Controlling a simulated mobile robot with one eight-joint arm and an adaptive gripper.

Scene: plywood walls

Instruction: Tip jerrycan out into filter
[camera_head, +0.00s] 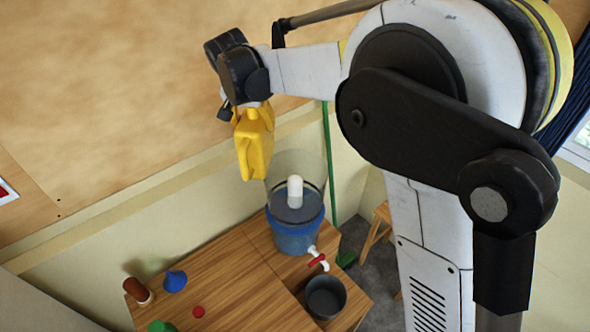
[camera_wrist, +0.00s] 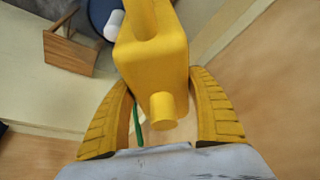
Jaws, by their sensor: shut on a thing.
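A yellow jerrycan (camera_head: 255,142) hangs in the air in my gripper, above and to the left of the filter. In the wrist view the jerrycan (camera_wrist: 152,50) sits between the two yellow fingers of my gripper (camera_wrist: 162,115), which is shut on it. The filter (camera_head: 293,232) is a blue bucket with a clear upper part, a white rounded cylinder inside and a red-and-white tap at its front. It stands on the wooden table. In the wrist view only part of the filter (camera_wrist: 101,14) shows, behind the jerrycan. I see no liquid pouring.
The wooden table (camera_head: 235,275) also holds a dark grey pot (camera_head: 325,297) below the tap, a blue funnel-like piece (camera_head: 175,281), a brown cylinder (camera_head: 137,290), a red cap (camera_head: 198,311) and a green item (camera_head: 161,326). A wooden stool (camera_head: 377,235) and a green pole (camera_head: 327,150) stand behind.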

